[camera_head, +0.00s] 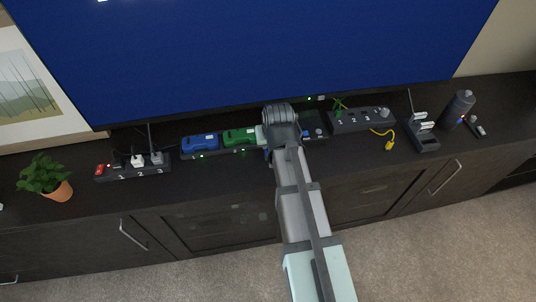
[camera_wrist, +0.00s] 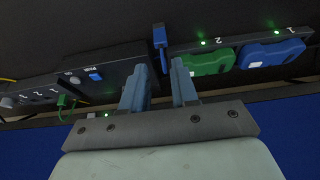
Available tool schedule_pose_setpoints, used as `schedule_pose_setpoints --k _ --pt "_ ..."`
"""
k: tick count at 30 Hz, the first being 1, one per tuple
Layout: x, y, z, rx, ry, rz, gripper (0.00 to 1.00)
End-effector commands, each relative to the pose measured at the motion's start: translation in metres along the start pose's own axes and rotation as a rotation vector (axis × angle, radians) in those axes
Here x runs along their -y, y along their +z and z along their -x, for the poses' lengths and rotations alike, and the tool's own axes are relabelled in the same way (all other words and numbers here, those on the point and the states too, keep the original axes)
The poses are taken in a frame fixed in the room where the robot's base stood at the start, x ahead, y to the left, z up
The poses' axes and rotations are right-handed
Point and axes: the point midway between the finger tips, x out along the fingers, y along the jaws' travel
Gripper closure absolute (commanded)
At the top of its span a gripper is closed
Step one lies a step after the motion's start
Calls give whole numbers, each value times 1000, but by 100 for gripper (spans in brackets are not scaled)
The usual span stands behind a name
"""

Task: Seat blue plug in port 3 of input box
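A small upright blue piece (camera_wrist: 160,38), apparently the blue plug, shows just beyond my fingertips in the wrist view. In the head view only a bit of blue (camera_head: 267,155) shows beside my gripper. My gripper (camera_wrist: 159,68) is open, with a clear gap between its fingers; the blue piece lies in line with that gap. A dark box with numbered ports (camera_head: 360,121), apparently the input box, is right of my gripper in the head view. It shows at the left edge of the wrist view (camera_wrist: 30,97). A round grey piece sits at its right end, near port 3.
A bay holds a blue module (camera_head: 200,142) and a green module (camera_head: 239,136). A numbered strip (camera_head: 135,172) with plugs and a potted plant (camera_head: 45,177) stand left. A yellow plug (camera_head: 389,145), a dark cylinder (camera_head: 458,108) and a slotted stand (camera_head: 423,133) are right. The screen (camera_head: 230,60) rises behind.

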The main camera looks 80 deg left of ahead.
Motion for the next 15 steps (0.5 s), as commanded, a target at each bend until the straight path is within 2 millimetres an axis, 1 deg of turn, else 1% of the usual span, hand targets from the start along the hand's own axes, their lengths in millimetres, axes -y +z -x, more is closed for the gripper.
schedule_pose_setpoints --k 1,3,7,10,15 --pt "0 -1 -9 2 0 0 71" --pt "0 -1 -20 3 0 0 71" --pt "0 -1 -37 2 0 0 71" --pt "0 0 -46 2 0 0 71" --pt "0 0 -51 1 0 0 71"
